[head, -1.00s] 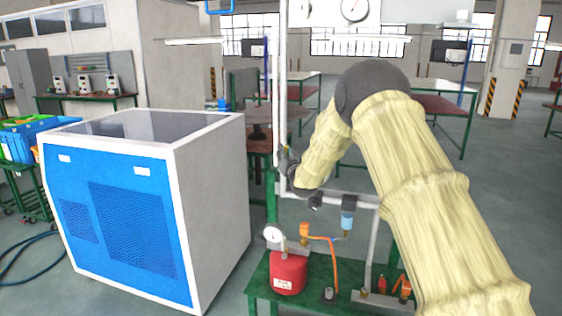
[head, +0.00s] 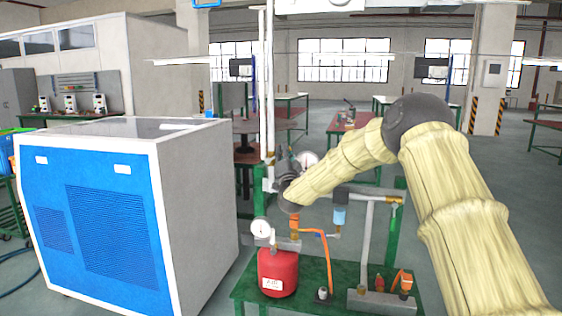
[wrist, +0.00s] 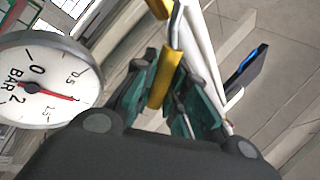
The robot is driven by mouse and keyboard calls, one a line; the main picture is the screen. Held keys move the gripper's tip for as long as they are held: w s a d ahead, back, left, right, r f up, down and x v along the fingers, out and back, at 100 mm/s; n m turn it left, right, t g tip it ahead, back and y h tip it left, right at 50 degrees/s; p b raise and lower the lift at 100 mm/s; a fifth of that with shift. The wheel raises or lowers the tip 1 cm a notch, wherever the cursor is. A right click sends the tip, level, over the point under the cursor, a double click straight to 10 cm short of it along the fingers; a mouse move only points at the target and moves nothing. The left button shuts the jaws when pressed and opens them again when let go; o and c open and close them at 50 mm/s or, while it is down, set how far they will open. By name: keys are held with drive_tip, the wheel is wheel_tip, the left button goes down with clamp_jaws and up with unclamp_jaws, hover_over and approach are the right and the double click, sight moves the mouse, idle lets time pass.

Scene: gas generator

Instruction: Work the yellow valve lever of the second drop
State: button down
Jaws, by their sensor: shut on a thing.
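The yellow valve lever (wrist: 167,77) shows in the wrist view as a tilted yellow bar between my fingers. My gripper (wrist: 165,92) is shut on it, with dark green finger parts on both sides. In the head view my gripper (head: 287,176) is at the white vertical pipe (head: 270,90), beside a round gauge (head: 308,160). There my forearm hides the lever and much of the gripper. I cannot tell how far the lever is turned.
A large pressure gauge (wrist: 45,82) is close on the left in the wrist view. Below the arm, a green bench (head: 330,272) holds a red tank (head: 277,272) and an orange hose (head: 328,262). A blue and white cabinet (head: 190,200) stands left.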

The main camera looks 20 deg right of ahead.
drive_tip(key=f+m+h+b, duration=0.1)
drive_tip(key=m+h+b, duration=0.1)
drive_tip(key=m, duration=0.1)
drive_tip(key=f+m+h+b, duration=0.1)
drive_tip(key=m+h+b, duration=0.1)
drive_tip(key=b, duration=0.1)
drive_tip(key=d+f+m+g+h+b, duration=0.1)
drive_tip(key=m+b, duration=0.1)
drive_tip(key=m, duration=0.1)
drive_tip(key=shift+s+f+m+h, duration=0.3)
drive_tip(key=shift+s+f+h, duration=0.05)
drive_tip(key=shift+h, duration=0.05)
drive_tip(key=shift+m+h+b, duration=0.3)
drive_tip(key=shift+b, duration=0.05)
drive_tip(key=c, duration=1.4)
unclamp_jaws()
drive_tip(key=shift+d, duration=0.1)
drive_tip(key=shift+r, duration=0.15)
